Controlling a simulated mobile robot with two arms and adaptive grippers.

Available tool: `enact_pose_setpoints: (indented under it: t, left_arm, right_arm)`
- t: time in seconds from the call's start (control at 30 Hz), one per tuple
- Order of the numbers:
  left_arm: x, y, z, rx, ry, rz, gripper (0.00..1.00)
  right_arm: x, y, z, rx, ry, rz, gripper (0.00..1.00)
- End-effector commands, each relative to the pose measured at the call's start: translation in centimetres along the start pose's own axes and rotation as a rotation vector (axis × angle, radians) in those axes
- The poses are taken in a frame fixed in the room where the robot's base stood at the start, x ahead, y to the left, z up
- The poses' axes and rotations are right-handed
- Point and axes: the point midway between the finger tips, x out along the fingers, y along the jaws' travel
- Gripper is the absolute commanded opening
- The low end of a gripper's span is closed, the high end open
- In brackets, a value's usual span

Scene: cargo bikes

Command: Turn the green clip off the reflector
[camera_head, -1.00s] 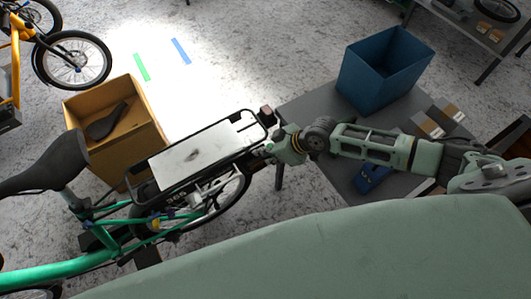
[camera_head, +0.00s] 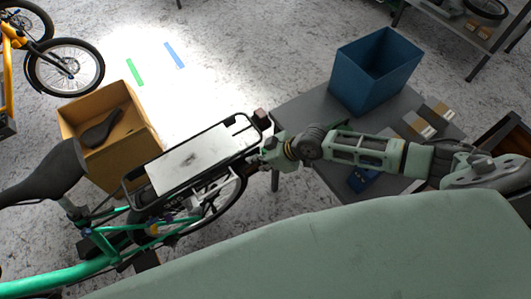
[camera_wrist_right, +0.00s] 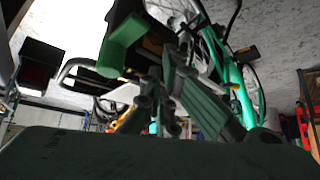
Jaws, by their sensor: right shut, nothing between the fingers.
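The green clip (camera_wrist_right: 122,40) shows as a bright green piece at the upper left of the right wrist view, on a dark part. It is too small to make out in the head view. A small reddish-brown block, which looks like the reflector (camera_head: 261,114), sits at the rear end of the bike's rack (camera_head: 205,158). My right gripper (camera_head: 265,153) is just below that block, at the rack's rear end. In the right wrist view its fingers (camera_wrist_right: 170,65) are together and empty, just right of the clip. I cannot tell whether they touch it. My left gripper is not in view.
The green bike (camera_head: 90,262) stands at left with its black saddle (camera_head: 45,170). A cardboard box (camera_head: 140,150) is behind it. A grey table (camera_head: 300,110) holds a blue bin (camera_head: 372,75) and small boxes, under and behind my right arm.

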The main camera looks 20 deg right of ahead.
Motion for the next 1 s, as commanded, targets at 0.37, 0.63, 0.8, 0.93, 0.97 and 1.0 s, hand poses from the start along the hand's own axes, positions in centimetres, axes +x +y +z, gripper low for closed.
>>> enact_pose_setpoints:
  t: [0.37,0.63,0.8,0.93,0.97,1.0]
  left_arm:
    - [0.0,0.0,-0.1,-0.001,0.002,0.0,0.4]
    - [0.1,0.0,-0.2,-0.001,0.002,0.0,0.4]
    - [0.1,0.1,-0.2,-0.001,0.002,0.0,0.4]
    - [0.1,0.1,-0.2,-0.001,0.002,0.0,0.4]
    - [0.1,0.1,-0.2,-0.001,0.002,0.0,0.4]
    - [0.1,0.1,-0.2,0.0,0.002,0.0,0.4]
  right_arm:
    - [-6.3,0.2,0.2,-0.004,-0.004,0.002,0.0]
    - [-10.7,0.2,0.1,-0.001,-0.002,0.001,0.0]
    - [-11.7,0.1,0.1,0.0,-0.002,0.0,0.0]
    - [-11.8,0.1,0.1,0.0,-0.002,0.0,0.0]
    - [-11.8,0.1,0.1,0.0,-0.001,0.0,0.0]
    - [-11.8,0.1,0.0,0.0,-0.001,-0.001,0.0]
